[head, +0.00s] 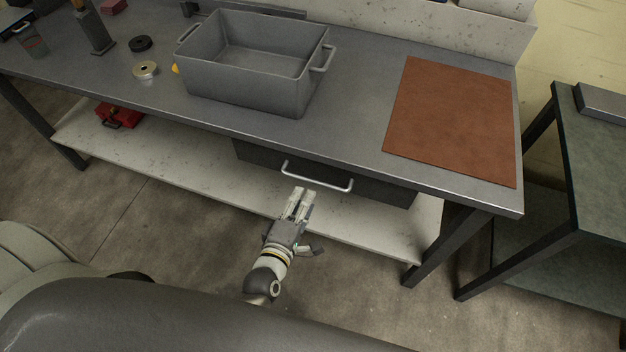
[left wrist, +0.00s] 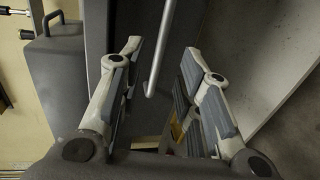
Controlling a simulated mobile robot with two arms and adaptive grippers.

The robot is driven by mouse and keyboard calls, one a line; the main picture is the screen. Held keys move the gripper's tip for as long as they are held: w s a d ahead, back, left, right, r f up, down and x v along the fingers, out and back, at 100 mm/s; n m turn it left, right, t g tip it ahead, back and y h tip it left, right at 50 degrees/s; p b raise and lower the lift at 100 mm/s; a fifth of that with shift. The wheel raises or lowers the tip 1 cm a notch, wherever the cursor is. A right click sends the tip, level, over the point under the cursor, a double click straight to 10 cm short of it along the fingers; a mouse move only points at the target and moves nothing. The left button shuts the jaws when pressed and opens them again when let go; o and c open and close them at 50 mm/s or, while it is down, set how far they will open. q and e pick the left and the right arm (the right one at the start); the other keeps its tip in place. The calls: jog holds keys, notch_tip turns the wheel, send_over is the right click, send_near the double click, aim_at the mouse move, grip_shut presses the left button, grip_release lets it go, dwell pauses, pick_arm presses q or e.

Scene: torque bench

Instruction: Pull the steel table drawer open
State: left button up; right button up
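The steel table (head: 352,95) has a dark drawer (head: 258,158) under its front edge, and the drawer looks closed. Its pale bar handle (head: 316,179) sticks out from the front. My left gripper (head: 301,197) is just in front of the handle, below it in the head view, with its fingers pointing at it. In the left wrist view the gripper (left wrist: 160,85) is open, and the handle (left wrist: 160,50) shows in the gap between the fingers, not gripped. Whether the fingertips reach past the bar cannot be told. My right gripper is not in view.
A grey bin (head: 245,80) and a brown mat (head: 455,115) lie on the tabletop. A pale lower shelf (head: 180,165) runs beneath the drawer, with a red box (head: 120,115) on it. A green-topped side table (head: 595,150) stands at right. The floor in front is clear.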

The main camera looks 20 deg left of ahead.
aim_at(314, 180)
pick_arm(q)
jog(key=w, duration=0.2)
jog(key=w+f, duration=0.1)
jog(key=w, duration=0.5)
jog(key=shift+d+f, duration=0.25)
jog(key=shift+f, duration=0.1)
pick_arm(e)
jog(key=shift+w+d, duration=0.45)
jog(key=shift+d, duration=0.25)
pick_arm(q)
grip_shut()
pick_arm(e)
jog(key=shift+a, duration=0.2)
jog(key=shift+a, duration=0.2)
